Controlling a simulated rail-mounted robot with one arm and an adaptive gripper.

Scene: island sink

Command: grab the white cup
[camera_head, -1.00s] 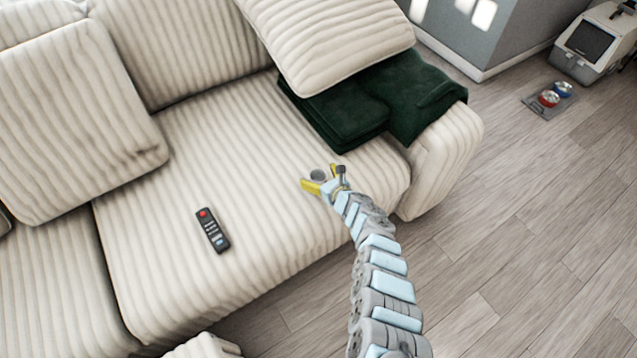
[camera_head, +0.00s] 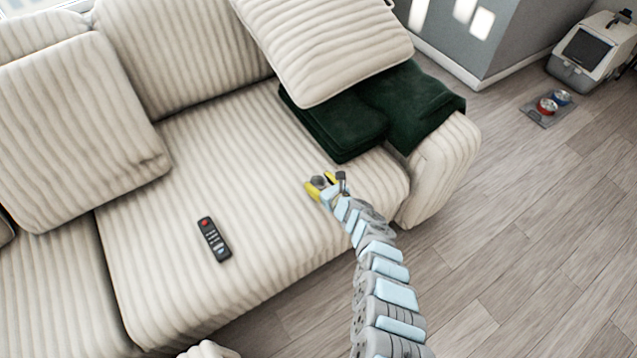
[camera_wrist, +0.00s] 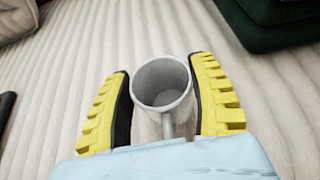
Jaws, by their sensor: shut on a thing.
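The white cup (camera_wrist: 162,84) stands upright between the yellow fingers of my gripper (camera_wrist: 165,100) in the wrist view. Its open rim faces the camera, it looks empty, and its handle points toward my wrist. A finger lies along each side of it, and my gripper is shut on it. In the head view my gripper (camera_head: 322,184) is over the right part of the sofa seat, with the small grey-looking cup (camera_head: 319,181) between its fingers. I cannot tell whether the cup's base still touches the seat.
The cream ribbed sofa (camera_head: 230,150) bears a black remote (camera_head: 213,239) left of my gripper. A dark green folded blanket (camera_head: 345,130) and a loose cushion (camera_head: 320,45) lie behind it. The sofa's right armrest (camera_head: 445,160) is close by. The seat around the cup is clear.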

